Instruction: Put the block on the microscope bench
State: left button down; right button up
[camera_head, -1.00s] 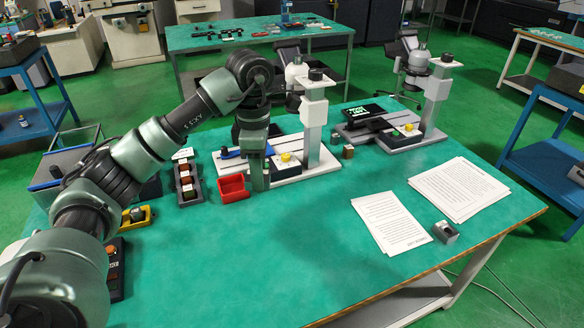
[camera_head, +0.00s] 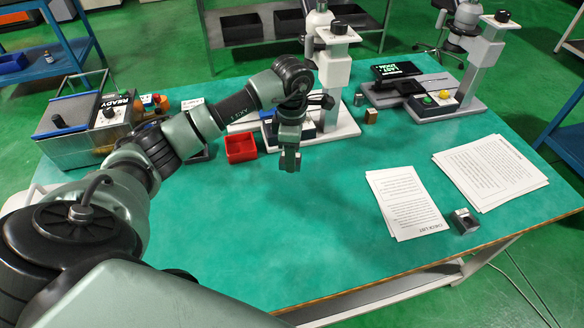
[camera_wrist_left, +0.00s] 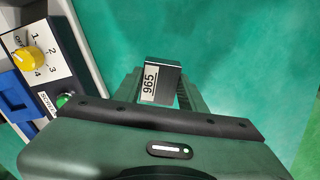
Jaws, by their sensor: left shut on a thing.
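The block (camera_wrist_left: 162,82), dark with a white label reading 965, is between the fingers of my left gripper (camera_wrist_left: 160,92) in the left wrist view. In the head view my left gripper (camera_head: 290,164) points down over the green-topped bench (camera_head: 290,230), in front of the nearer microscope stand. The block is not clearly made out there; its height above the bench cannot be told. The nearer microscope (camera_head: 333,62) and the farther microscope (camera_head: 483,60) stand on white and grey bases at the bench's back. My right gripper is not in view.
A red tray (camera_head: 241,147) lies left of the gripper. Two small blocks stand near the microscopes, one brass (camera_head: 371,116). Paper sheets (camera_head: 404,203) and a small metal piece (camera_head: 465,221) lie at right. The bench's front middle is clear.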

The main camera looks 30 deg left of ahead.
aim_at(292, 180)
pick_arm(q)
jog(key=shift+f, duration=0.75)
notch_tip(292, 180, down, 4)
jog(key=shift+r+p, duration=0.1)
jog(key=shift+p, duration=0.2)
jog(key=shift+f, duration=0.25)
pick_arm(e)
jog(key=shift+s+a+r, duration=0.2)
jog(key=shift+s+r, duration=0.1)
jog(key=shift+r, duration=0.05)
pick_arm(q)
jog(key=c, duration=0.8)
grip_release()
jog(key=shift+f, duration=0.15)
jog(key=shift+c, duration=0.2)
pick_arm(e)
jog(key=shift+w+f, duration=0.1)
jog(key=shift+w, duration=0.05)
